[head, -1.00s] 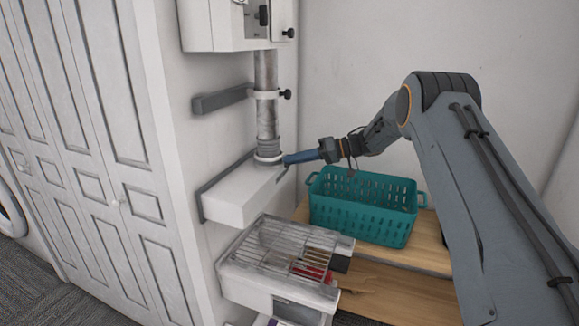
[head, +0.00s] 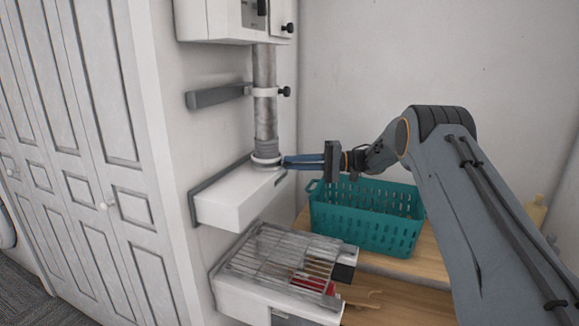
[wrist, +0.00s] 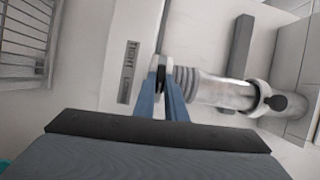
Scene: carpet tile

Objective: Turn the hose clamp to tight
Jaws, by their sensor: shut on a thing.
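The hose clamp (head: 265,162) is a pale ring around the foot of a grey hose (head: 265,110), where the hose meets a white wall-mounted box (head: 225,204). In the wrist view, the clamp (wrist: 168,66) has a small black part between the tips of my blue fingers. My gripper (head: 287,161) reaches in from the right and is shut on that part; it also shows in the wrist view (wrist: 162,90). A label (wrist: 131,58) on the box face beside the clamp seems to read TIGHT. The fingers partly hide the clamp.
A second collar with a black knob (head: 285,91) sits higher on the hose by a grey wall bracket (head: 218,97). A teal basket (head: 365,219) stands on a wooden shelf below my gripper. A wire rack (head: 285,263) lies below the box.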

